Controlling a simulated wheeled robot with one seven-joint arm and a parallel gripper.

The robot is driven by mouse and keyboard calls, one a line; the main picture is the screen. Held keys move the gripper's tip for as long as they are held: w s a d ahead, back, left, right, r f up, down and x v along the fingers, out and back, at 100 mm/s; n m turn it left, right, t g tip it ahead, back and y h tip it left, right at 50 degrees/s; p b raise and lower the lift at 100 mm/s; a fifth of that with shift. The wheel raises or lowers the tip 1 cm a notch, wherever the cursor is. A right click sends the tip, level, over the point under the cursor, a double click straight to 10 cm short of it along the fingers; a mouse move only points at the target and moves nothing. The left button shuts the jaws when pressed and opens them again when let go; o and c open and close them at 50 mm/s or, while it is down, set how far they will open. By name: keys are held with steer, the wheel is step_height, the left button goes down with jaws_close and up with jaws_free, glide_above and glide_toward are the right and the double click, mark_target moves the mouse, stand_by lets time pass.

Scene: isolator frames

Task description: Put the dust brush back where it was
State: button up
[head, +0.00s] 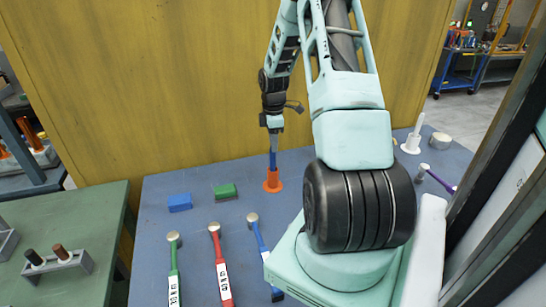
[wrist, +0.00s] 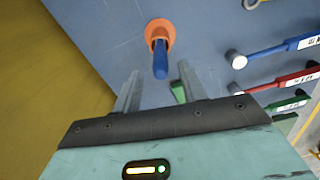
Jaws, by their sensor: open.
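An upright blue-handled tool (head: 272,160) stands in an orange round base (head: 273,185) on the blue-grey bench. I take it to be the dust brush; any bristles are hidden. In the wrist view the blue handle (wrist: 160,62) rises from the orange base (wrist: 159,29) toward me. My gripper (head: 273,143) points down over the handle's top. In the wrist view my gripper (wrist: 159,70) is open, with one finger on either side of the handle's near end. Nothing shows as clamped; contact with the fingers cannot be told.
A blue block (head: 180,203) and a green block (head: 225,192) lie left of the base. Green (head: 174,265), red (head: 220,262) and blue (head: 259,240) labelled hammers lie in front. A white holder (head: 412,143) stands at right. A yellow wall (head: 150,90) rises close behind.

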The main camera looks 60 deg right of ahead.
steer(key=shift+r+b, duration=0.55)
steer(key=shift+r, duration=1.85)
steer(key=w+a+r, duration=0.2)
steer(key=w+a, duration=0.1)
steer(key=a, duration=0.5)
steer(key=w+a+r, duration=0.1)
steer(key=w+a, duration=0.2)
steer(key=a, duration=0.4)
steer(key=s+a+r, duration=0.2)
steer(key=a+r, duration=0.1)
steer(key=a, duration=1.8)
steer(key=s+a+r, duration=0.1)
steer(key=s+a, duration=1.7)
steer(key=s, duration=0.3)
steer(key=shift+s+r+y, duration=0.3)
steer(key=shift+s+r, duration=0.05)
steer(key=shift+a, duration=0.1)
